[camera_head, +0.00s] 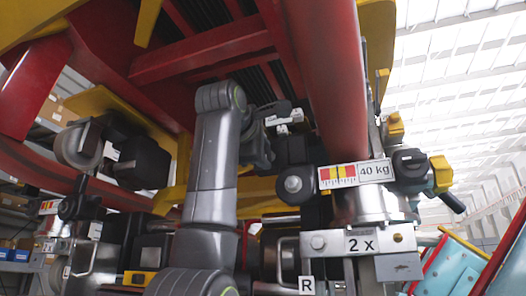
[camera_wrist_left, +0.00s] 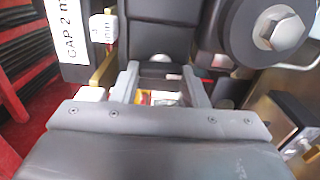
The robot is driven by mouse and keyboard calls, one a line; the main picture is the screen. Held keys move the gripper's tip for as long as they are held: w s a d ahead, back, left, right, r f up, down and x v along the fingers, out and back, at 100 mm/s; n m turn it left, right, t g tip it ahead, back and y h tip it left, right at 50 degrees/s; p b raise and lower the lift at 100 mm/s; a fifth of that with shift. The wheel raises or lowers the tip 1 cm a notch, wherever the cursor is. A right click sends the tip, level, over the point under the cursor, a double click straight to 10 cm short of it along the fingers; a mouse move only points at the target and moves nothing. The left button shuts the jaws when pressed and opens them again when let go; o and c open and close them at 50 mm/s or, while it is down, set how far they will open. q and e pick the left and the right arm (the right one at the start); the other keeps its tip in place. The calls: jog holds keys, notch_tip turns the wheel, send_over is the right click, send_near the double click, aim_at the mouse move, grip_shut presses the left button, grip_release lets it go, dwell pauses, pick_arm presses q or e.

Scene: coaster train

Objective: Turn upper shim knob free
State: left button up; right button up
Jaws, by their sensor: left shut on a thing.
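My left arm rises through the middle of the head view and bends over at the top. My left gripper (camera_head: 262,146) reaches into the dark machinery below the red beams, and its fingertips cannot be made out there. In the left wrist view the two grey fingers of my left gripper (camera_wrist_left: 161,76) stand a little apart, at a dark block (camera_wrist_left: 160,30) with a small silver rounded piece (camera_wrist_left: 160,59) at its lower edge. The fingers are shut on what I take to be the upper shim knob, which is mostly hidden. My right gripper is out of view.
A thick red tube (camera_head: 322,75) runs down close to the right of my arm. A "40 kg" label (camera_head: 375,171) and a "2 x" plate (camera_head: 361,244) are at right.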

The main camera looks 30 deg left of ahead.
pick_arm(q)
jog(key=o, duration=0.7)
jog(key=b+v, duration=0.5)
jog(key=v, duration=1.2)
jog(key=shift+s+b, duration=0.2)
jog(key=shift+b, duration=0.1)
